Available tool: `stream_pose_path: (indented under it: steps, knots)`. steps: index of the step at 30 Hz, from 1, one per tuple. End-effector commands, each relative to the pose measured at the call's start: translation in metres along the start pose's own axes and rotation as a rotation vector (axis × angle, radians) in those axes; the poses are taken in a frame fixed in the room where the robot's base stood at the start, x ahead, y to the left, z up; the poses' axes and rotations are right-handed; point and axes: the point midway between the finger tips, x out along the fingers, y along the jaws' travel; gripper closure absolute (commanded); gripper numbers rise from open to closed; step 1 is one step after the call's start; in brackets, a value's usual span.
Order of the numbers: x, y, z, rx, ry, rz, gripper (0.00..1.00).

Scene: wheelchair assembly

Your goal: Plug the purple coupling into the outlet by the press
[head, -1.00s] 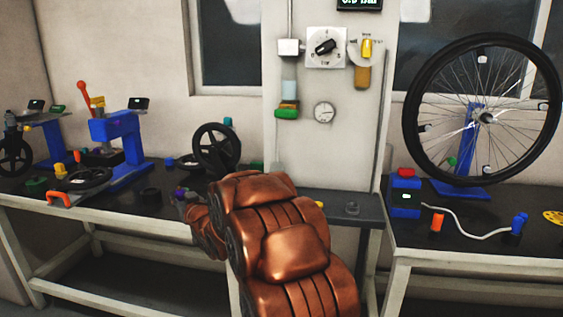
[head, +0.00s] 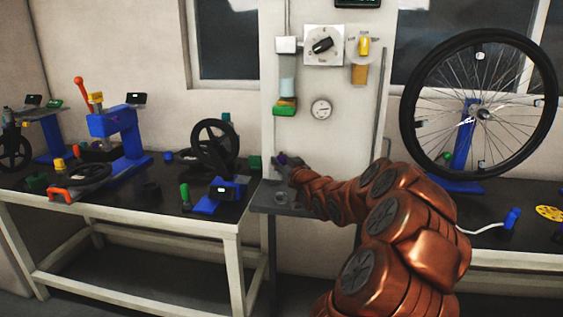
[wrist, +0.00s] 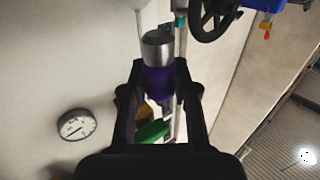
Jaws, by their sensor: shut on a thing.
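My gripper (head: 283,166) is shut on the purple coupling (wrist: 160,84) and holds it in front of the wall panel, above the small grey shelf. In the wrist view my gripper (wrist: 160,72) has one finger on each side of the coupling's purple body, and its silver end points away from the palm. The coupling is small and partly hidden in the head view (head: 282,158). The blue press (head: 120,130) with a red lever stands on the left bench, well left of my gripper. I cannot tell which fitting is the outlet.
The wall panel (head: 345,130) carries a dial switch (head: 323,46), a gauge (head: 321,109) and a filter unit with a green base (head: 285,106). The grey shelf (head: 262,197) is below my gripper. A spoked wheel (head: 480,105) stands on the right bench.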

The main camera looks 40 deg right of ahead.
Motion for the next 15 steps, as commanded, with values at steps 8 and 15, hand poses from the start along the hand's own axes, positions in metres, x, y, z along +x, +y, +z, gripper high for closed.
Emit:
stream_pose_path:
  steps: [8, 15]
  knots:
    - [-0.0001, -0.0004, 0.0001, 0.0, 0.0, 0.0, 1.0]
    - [-0.0021, -0.0003, 0.0046, 0.0, 0.001, 0.001, 1.0]
